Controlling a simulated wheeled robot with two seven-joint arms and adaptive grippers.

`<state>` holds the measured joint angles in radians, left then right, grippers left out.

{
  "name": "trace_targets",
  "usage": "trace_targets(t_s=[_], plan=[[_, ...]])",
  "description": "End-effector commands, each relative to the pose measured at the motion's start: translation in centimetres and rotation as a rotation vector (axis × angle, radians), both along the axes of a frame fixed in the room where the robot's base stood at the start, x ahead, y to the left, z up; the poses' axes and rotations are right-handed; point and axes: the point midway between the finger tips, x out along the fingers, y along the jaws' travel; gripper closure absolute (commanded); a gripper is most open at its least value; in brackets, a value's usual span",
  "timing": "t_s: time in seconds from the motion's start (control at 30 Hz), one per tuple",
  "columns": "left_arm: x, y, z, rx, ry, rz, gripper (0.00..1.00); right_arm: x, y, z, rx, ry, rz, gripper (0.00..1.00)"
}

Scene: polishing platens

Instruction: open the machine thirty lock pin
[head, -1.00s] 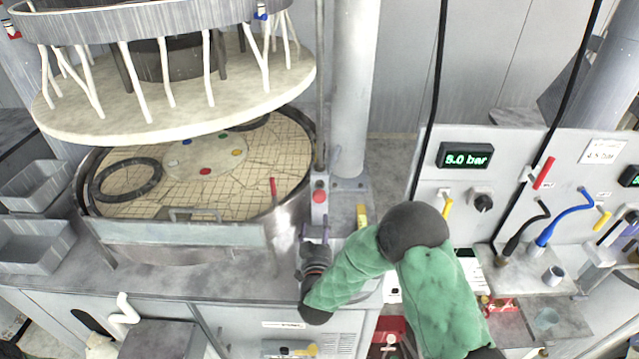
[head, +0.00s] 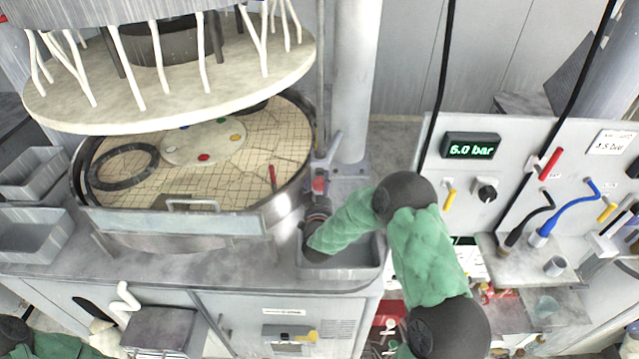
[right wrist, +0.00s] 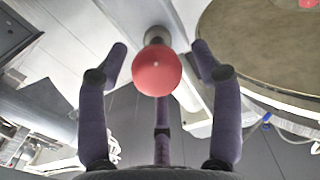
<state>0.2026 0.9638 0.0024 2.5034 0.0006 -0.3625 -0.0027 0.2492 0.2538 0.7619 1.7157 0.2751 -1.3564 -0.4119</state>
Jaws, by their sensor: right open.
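A lock pin with a round red knob (head: 319,186) stands at the post just right of the round polishing machine (head: 250,222). In the right wrist view the red knob (right wrist: 157,71) is large and close, with its pale metal stem behind it. My right gripper (head: 322,176) is at the knob in the head view. Its purple fingers (right wrist: 161,62) are spread around the knob in the right wrist view, with visible gaps at both sides, so it is open and holds nothing. My left gripper is out of view; only part of the left arm shows at the bottom left.
A round upper plate (head: 180,95) hangs over the tiled platen (head: 225,170). A grey tray (head: 362,262) lies beneath my right forearm. A thick pole (head: 347,90) rises behind the knob. A control panel (head: 520,150) with hoses stands at the right.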

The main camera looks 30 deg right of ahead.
Motion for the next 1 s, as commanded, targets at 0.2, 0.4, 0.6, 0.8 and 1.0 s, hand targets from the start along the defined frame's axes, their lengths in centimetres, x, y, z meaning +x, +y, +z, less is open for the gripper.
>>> trace_targets(t_s=[0.2,0.4,0.6,0.8,1.0], plan=[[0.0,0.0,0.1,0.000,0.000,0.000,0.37,0.6,-0.4,0.0,0.001,0.001,0.000,0.34],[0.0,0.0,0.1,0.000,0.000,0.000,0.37,0.6,-0.4,0.0,0.001,0.001,0.000,0.37],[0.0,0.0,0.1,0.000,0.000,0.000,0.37,0.6,-0.4,0.0,0.000,0.000,0.001,0.94],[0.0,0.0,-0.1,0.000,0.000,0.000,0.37,0.4,-0.2,0.1,-0.001,-0.003,0.001,1.00],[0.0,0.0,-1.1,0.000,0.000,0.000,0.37,-1.7,1.2,0.1,-0.001,-0.006,0.003,1.00]])
